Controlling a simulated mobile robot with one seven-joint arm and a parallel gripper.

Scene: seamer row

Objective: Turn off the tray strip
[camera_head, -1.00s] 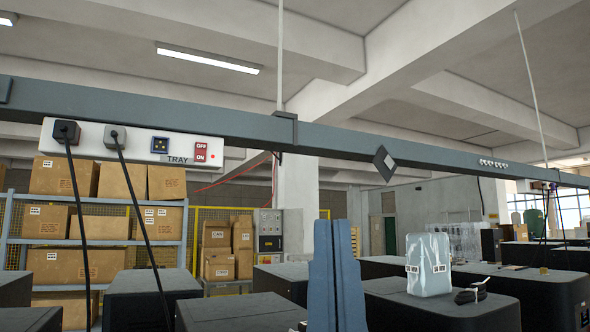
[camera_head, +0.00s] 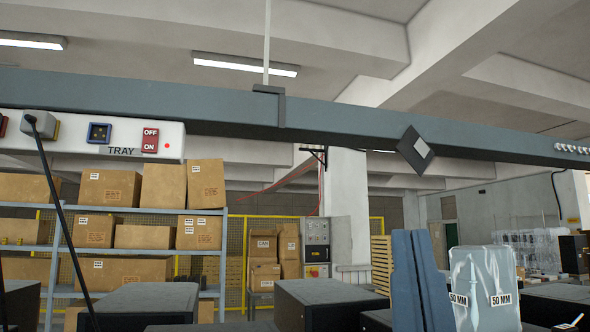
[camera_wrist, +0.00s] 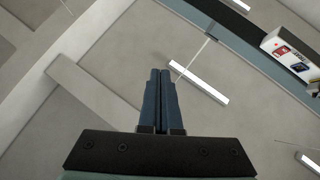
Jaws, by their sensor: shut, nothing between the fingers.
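The tray strip (camera_head: 60,143) is a long white box, labelled TRAY, under the grey overhead beam at the left of the head view. Its red OFF/ON switch (camera_head: 150,140) is near the right end, with a small red lit-looking dot (camera_head: 168,146) beside it. A blue socket (camera_head: 99,132) is left of the switch, and a plug (camera_head: 40,124) with a black cable sits further left. The strip also shows at the upper right of the wrist view (camera_wrist: 291,59). My gripper (camera_head: 412,232) points up, shut and empty, right of and apart from the strip; it also shows in the wrist view (camera_wrist: 160,72).
The grey beam (camera_head: 340,126) crosses the whole head view, with a dark diamond plate (camera_head: 415,150) above my gripper. The black cable (camera_head: 60,215) hangs at the left. Dark boxes (camera_head: 325,297) and a clear-wrapped block (camera_head: 484,285) stand below. Shelves with cartons are behind.

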